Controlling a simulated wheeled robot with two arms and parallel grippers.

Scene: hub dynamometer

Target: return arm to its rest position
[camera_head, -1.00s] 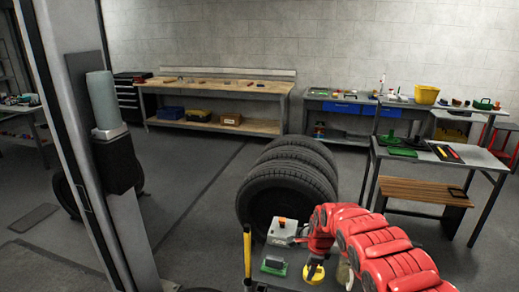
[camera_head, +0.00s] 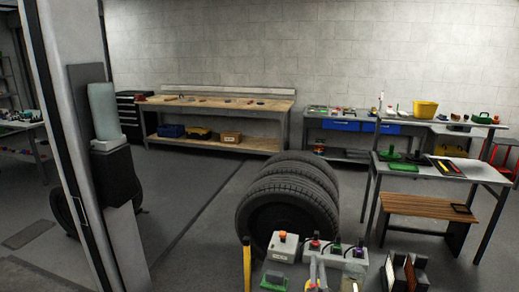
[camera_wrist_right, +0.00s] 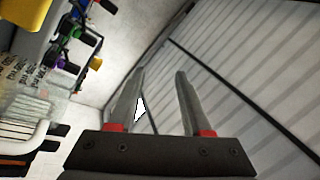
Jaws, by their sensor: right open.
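My right gripper (camera_wrist_right: 160,75) shows in the right wrist view, with two grey fingers standing apart and nothing between them. Beyond the fingers are a pale wall and a slatted, panelled surface. The red right arm does not show in the head view now. My left gripper is in neither view.
In the head view, a grey box with an orange button (camera_head: 283,247) and a row of coloured knobs (camera_head: 335,247) stand at the bottom, by the stacked tyres (camera_head: 288,200). A workbench (camera_head: 215,104) stands along the back wall. A grey table (camera_head: 440,170) is at right. Open floor lies left of the tyres.

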